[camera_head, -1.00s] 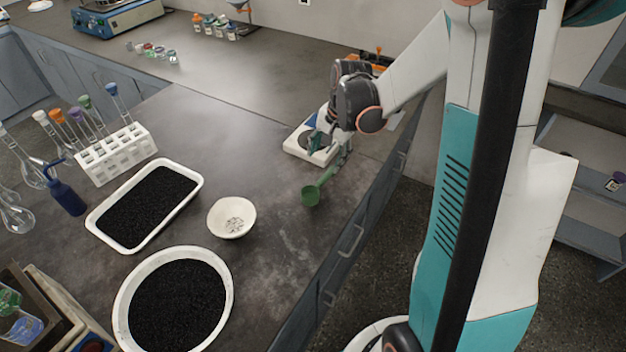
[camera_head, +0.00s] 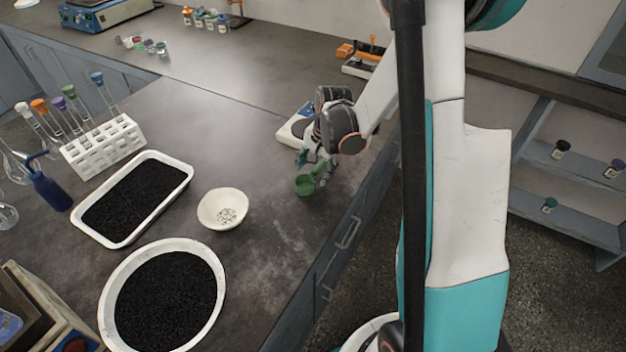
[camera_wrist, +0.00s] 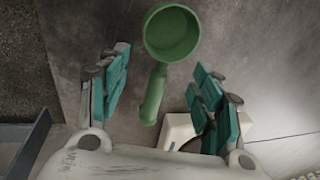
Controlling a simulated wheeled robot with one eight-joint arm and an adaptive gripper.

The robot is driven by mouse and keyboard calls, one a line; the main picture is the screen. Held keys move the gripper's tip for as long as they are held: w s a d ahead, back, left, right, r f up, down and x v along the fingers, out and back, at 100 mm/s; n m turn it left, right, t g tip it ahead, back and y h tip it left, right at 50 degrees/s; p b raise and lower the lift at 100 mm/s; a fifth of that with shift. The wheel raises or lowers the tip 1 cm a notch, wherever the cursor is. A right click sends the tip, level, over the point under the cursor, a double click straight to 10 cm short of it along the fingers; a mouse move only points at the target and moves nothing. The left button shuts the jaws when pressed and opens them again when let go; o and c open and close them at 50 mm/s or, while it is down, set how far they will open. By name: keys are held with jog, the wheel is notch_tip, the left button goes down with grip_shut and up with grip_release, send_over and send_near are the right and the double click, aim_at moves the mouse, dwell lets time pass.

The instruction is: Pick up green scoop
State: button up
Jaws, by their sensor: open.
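The green scoop (camera_head: 305,185) lies on the dark bench near its front edge, to the right of the white bowl. In the wrist view, its round cup (camera_wrist: 171,33) is at the top and its handle (camera_wrist: 152,95) points down toward my gripper's palm. My gripper (camera_wrist: 160,80) is open, with one teal finger on each side of the handle. Gaps show between the handle and both fingers. In the head view my gripper (camera_head: 315,165) is at the scoop's handle end and hides part of it.
A white scale (camera_head: 296,128) stands close behind my gripper and also shows beside the right finger in the wrist view (camera_wrist: 178,130). A white bowl (camera_head: 222,208), a tray of black grains (camera_head: 178,165) and a round pan (camera_head: 216,312) stand to the left.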

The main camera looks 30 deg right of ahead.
aim_at(313, 174)
jog(key=shift+w+a+f, duration=0.1)
jog(key=shift+w+f, duration=0.05)
jog(key=shift+f, duration=0.45)
jog(key=shift+w+f, duration=0.1)
jog(key=shift+f, duration=0.5)
jog(key=shift+r, duration=0.1)
grip_shut()
jog(key=shift+r, duration=0.15)
notch_tip(313, 174, up, 20)
jog(key=p, duration=0.6)
